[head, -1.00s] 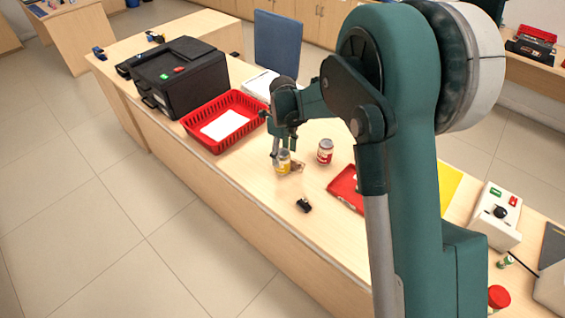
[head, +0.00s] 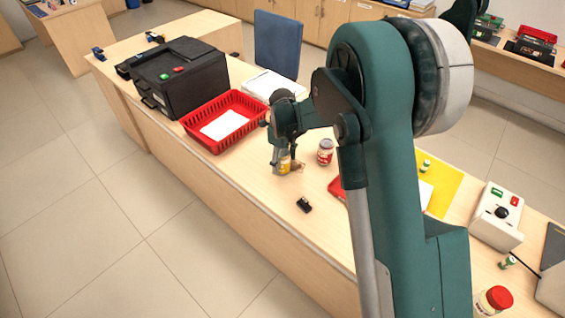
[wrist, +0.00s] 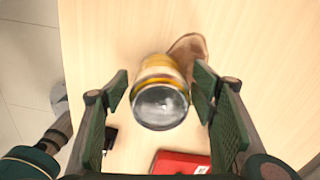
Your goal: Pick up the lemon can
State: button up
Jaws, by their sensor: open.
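The lemon can (head: 284,164) is a small yellow can with a silver lid, upright on the counter in the head view, partly hidden by my gripper (head: 282,158). In the wrist view the can (wrist: 159,90) shows its round metal lid and yellow side. It is between the two fingers of my gripper (wrist: 160,97). The fingers are open, with a gap on each side of the can.
A brown object (wrist: 187,50) lies right beside the can. A red-and-white can (head: 325,152) stands to its right. A small black item (head: 304,205) lies in front.

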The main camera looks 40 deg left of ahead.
aim_at(282, 152)
jog(key=c, duration=1.2)
jog(key=shift+r, duration=0.15)
jog(key=shift+r+p, duration=0.65)
jog(key=shift+r, duration=4.2)
